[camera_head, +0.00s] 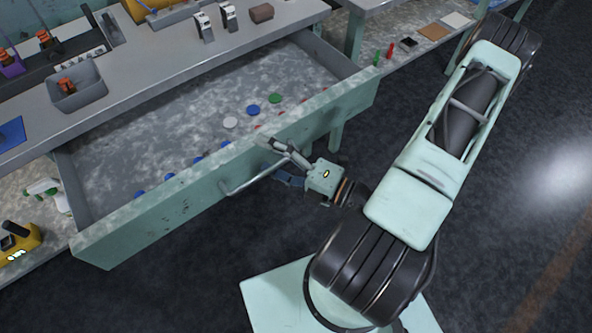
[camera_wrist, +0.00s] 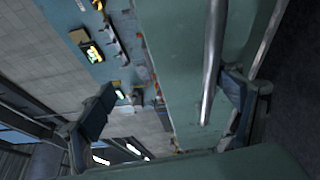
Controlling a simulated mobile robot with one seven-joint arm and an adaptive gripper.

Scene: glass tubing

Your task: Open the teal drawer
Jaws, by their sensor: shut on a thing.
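The teal drawer (camera_head: 180,212) stands pulled far out from under the workbench in the head view. Its grey interior and several small coloured discs show. A bar handle (camera_head: 241,186) runs along its front. My gripper (camera_head: 284,164) is at the handle's right end, one finger above by the front's top edge and the other below. It is shut on the handle, though the fingers look widely spaced in the wrist view. There the metal handle (camera_wrist: 211,70) lies close to the right finger, with the teal front (camera_wrist: 180,95) behind it.
The bench top (camera_head: 130,85) above the drawer holds a grey bin (camera_head: 78,88) and small devices. A lower shelf at left carries a spray bottle (camera_head: 45,192) and a yellow device (camera_head: 18,245). Dark open floor (camera_head: 180,295) lies in front of the drawer.

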